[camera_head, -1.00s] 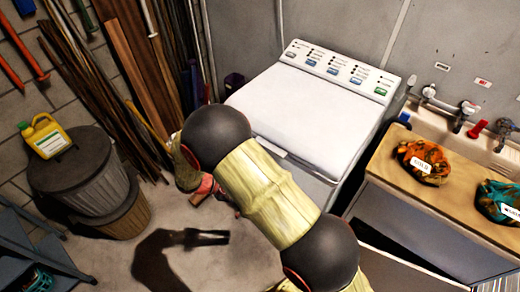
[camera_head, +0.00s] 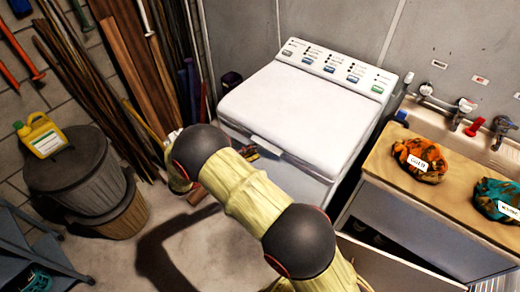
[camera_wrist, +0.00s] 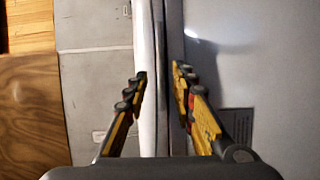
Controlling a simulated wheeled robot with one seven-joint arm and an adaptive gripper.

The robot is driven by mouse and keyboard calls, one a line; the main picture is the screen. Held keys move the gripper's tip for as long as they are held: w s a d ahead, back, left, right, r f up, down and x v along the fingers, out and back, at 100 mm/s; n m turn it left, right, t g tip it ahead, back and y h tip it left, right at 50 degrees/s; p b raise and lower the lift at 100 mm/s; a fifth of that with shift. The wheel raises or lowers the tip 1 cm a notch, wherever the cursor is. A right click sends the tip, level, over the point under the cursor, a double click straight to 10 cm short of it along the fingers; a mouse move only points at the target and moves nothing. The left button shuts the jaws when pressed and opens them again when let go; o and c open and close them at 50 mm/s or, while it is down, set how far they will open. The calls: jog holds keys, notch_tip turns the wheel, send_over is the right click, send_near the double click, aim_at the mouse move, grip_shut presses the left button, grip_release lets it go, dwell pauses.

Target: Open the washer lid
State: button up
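The washer (camera_head: 330,110) stands at the back centre, with its white lid (camera_head: 300,115) lying shut below the control panel. A pale handle strip (camera_head: 267,145) shows at the lid's front edge. My gripper (camera_head: 248,152) is mostly hidden behind my arm in the head view, with a small part showing near the lid's front left. In the wrist view my gripper (camera_wrist: 160,75) is open, its yellow and black fingers apart. A white edge of the washer (camera_wrist: 150,50) runs between and beyond the fingers; contact cannot be told.
A wooden counter (camera_head: 385,160) with a sink and two cloth bundles, orange (camera_head: 420,160) and teal (camera_head: 497,198), stands right of the washer. A dark bin (camera_head: 75,180) with a yellow jug (camera_head: 42,135) is at left. Planks lean on the wall behind. Some floor at lower left is clear.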

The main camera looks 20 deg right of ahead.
aim_at(263, 147)
jog(key=shift+b+x, duration=0.3)
jog(key=shift+x, duration=1.8)
grip_shut()
